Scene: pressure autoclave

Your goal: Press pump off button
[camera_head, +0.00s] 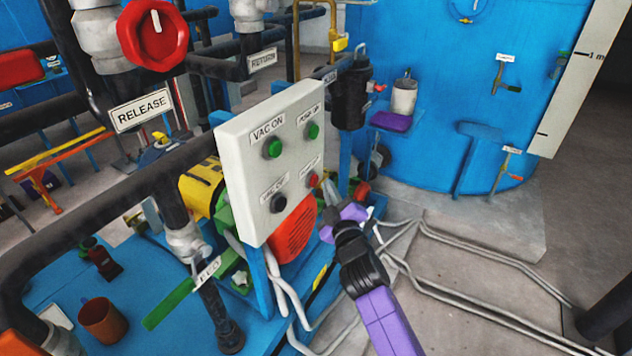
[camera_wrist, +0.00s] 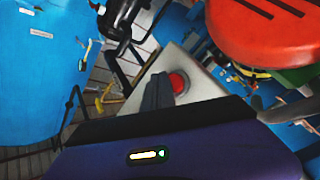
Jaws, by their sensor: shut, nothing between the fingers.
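A white control panel (camera_head: 288,165) carries two green buttons at the top, a black button at lower left and the red pump off button (camera_head: 313,180) at lower right. The label above the red button is too blurred to read fully. My gripper (camera_head: 333,192) is at the panel's lower right, close to the red button. In the wrist view the red button (camera_wrist: 178,82) is right beside the dark, shut fingers (camera_wrist: 159,82) of my gripper, on their right. The fingers hold nothing. I cannot tell whether they touch the button.
An orange-red motor (camera_head: 294,238) sits behind and below the panel; it looms large in the wrist view (camera_wrist: 265,28). A blue tank (camera_head: 450,80) stands at the back. Hoses (camera_head: 490,255) run across the floor at right. A black pipe (camera_head: 95,215) crosses at left.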

